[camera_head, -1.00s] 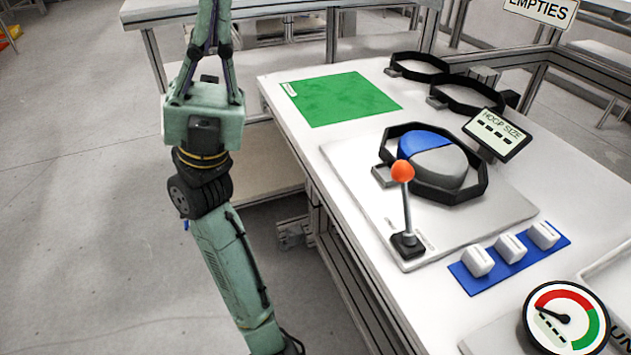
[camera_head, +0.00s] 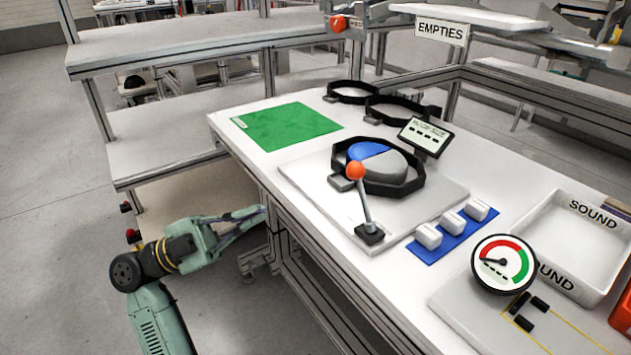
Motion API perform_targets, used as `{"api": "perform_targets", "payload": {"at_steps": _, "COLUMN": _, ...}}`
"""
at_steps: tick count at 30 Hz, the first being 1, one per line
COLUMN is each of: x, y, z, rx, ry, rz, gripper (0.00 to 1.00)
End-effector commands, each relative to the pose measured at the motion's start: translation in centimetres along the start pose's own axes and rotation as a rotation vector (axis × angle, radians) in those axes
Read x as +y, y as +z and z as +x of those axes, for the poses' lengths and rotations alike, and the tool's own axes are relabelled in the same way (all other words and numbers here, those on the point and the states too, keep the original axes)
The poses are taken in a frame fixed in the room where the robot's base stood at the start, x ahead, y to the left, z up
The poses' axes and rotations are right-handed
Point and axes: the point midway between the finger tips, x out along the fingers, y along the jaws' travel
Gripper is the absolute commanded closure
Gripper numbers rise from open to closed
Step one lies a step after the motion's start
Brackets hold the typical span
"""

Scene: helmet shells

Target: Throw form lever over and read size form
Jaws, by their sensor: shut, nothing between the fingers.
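The form lever (camera_head: 363,203) has an orange ball knob on a grey rod and a black base. It stands at the near left edge of the grey plate (camera_head: 440,202), tilted a little to the left at the top. Behind it the form (camera_head: 383,165), with a blue and a grey part, sits inside a black hoop (camera_head: 405,187). The hoop size display (camera_head: 427,136) stands behind the form and shows only dashes. My gripper (camera_head: 262,213) is shut and empty, beside the left edge of the table below its top, well apart from the lever.
A green mat (camera_head: 287,126) lies at the far left of the table (camera_head: 238,137). Two black hoops (camera_head: 352,91) lie at the back. White blocks (camera_head: 453,222) sit on a blue strip (camera_head: 425,250). A round gauge (camera_head: 503,264) and a SOUND tray (camera_head: 553,225) are at right.

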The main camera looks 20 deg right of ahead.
Motion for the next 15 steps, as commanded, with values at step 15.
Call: {"api": "perform_targets", "payload": {"at_steps": 15, "x": -0.2, "y": -0.2, "z": 3.8, "rx": 0.004, "ry": 0.001, "rz": 0.003, "gripper": 1.00}}
